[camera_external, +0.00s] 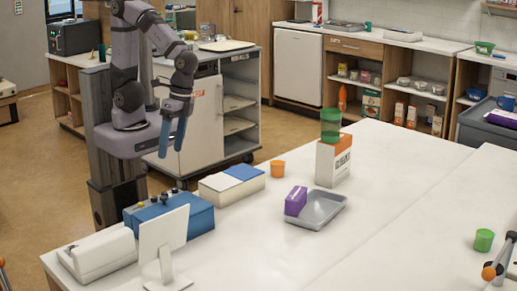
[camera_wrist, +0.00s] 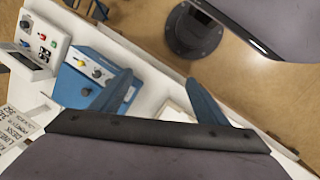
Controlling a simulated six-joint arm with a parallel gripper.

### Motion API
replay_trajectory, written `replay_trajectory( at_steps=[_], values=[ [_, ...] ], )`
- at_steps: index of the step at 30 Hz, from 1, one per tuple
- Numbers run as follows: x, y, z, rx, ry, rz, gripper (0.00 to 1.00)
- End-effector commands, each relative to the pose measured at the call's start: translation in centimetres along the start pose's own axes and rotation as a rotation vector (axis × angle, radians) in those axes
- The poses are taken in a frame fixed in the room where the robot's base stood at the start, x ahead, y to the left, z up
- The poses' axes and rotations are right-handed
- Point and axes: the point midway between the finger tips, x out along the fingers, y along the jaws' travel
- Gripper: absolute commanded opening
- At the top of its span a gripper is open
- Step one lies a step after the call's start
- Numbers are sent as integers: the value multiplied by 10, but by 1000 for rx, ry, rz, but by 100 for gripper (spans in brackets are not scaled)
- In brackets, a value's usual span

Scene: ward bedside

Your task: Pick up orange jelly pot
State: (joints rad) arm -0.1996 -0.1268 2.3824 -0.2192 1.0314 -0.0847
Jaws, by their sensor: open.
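The orange jelly pot (camera_external: 278,169) is a small orange cup standing upright on the white table, near its far left edge. It does not show in the wrist view. My gripper (camera_external: 172,137) is raised to the left of the pot and well apart from it, with its blue fingers pointing down. In the wrist view my gripper (camera_wrist: 160,95) has its two blue fingers spread with nothing between them.
A white-and-blue box (camera_external: 228,188) and a blue device (camera_external: 185,218) stand left of the pot. A carton (camera_external: 333,163) bearing a green container (camera_external: 330,121), and a grey tray (camera_external: 321,217) holding a purple box (camera_external: 296,200), are to its right. A green pot (camera_external: 484,240) stands farther right.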

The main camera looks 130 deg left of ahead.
Motion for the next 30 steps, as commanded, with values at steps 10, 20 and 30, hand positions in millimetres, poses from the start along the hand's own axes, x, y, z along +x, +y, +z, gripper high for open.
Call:
replay_trajectory(
  at_steps=[10, 20, 30],
  values=[
    [1, -3, -70, -779, -234, 485, 68],
    [-50, -107, -186, -1427, -400, 1208, 68],
    [-87, -247, -219, -1648, -415, 1756, 68]
  ],
)
